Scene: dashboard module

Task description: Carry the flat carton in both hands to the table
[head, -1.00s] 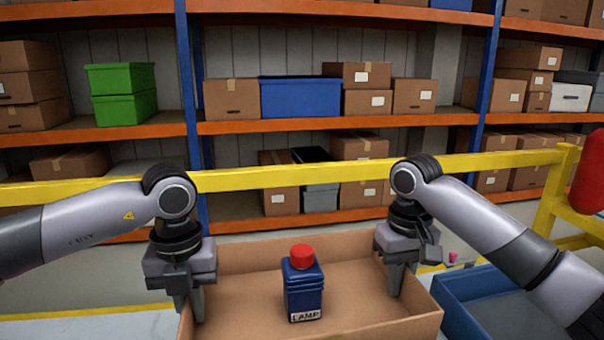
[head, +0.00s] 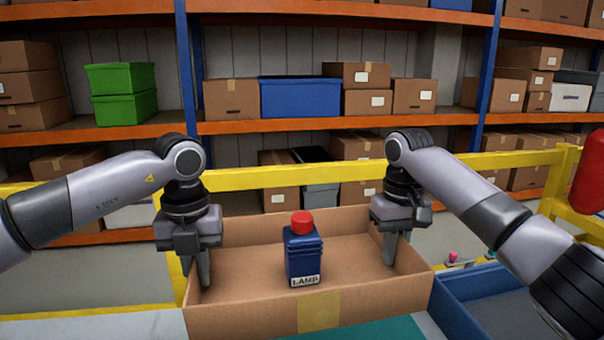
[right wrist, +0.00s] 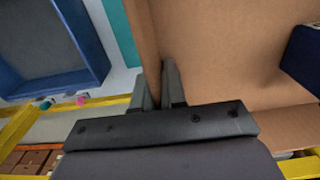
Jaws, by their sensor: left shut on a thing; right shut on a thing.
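The flat carton (head: 250,319) is an open, shallow brown box with a strip of tape on its front, low in the middle of the head view. A blue bottle (head: 303,262) with a red cap and a LAMP label stands upright inside it. My left gripper (head: 203,272) is shut on the carton's left wall. My right gripper (head: 390,252) is shut on its right wall. In the right wrist view, the fingers of my right gripper (right wrist: 159,85) straddle the wall of the carton (right wrist: 225,45). The carton's underside is hidden.
A blue bin (head: 447,306) stands close to the carton's right side. A teal patch (head: 385,330) on a pale surface shows in front. A yellow rail (head: 270,178) runs behind the carton, with loaded shelves beyond it. A red object (head: 590,172) is at the right edge.

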